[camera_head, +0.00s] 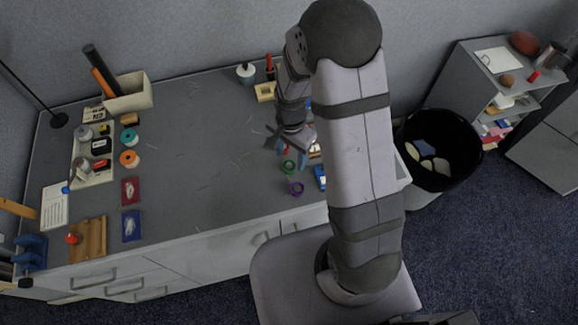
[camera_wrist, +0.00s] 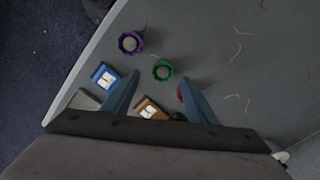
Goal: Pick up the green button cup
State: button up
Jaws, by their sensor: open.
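The green button cup (camera_wrist: 163,70) stands on the grey table, ahead of my fingertips in the wrist view. In the head view my gripper (camera_head: 283,147) is above the table, close to the cup, and the arm hides part of the table to the right. The cup appears apart from both fingers.
A purple cup (camera_wrist: 130,43) stands close to the green one. A blue box (camera_wrist: 105,76), a brown box (camera_wrist: 151,108) and a partly hidden red item (camera_wrist: 180,94) lie near the fingers. The middle of the table (camera_head: 210,150) is mostly clear. A black bin (camera_head: 440,150) stands beyond the table's right end.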

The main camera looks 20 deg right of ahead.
aim_at(289, 167)
jog(key=shift+w+a+f+p, duration=0.15)
jog(key=shift+f+p, duration=0.35)
jog(key=shift+f, duration=0.8)
jog(key=shift+w+a+f+p, duration=0.1)
jog(key=shift+f+p, duration=0.4)
jog(key=shift+f, duration=0.75)
jog(key=c, duration=1.2)
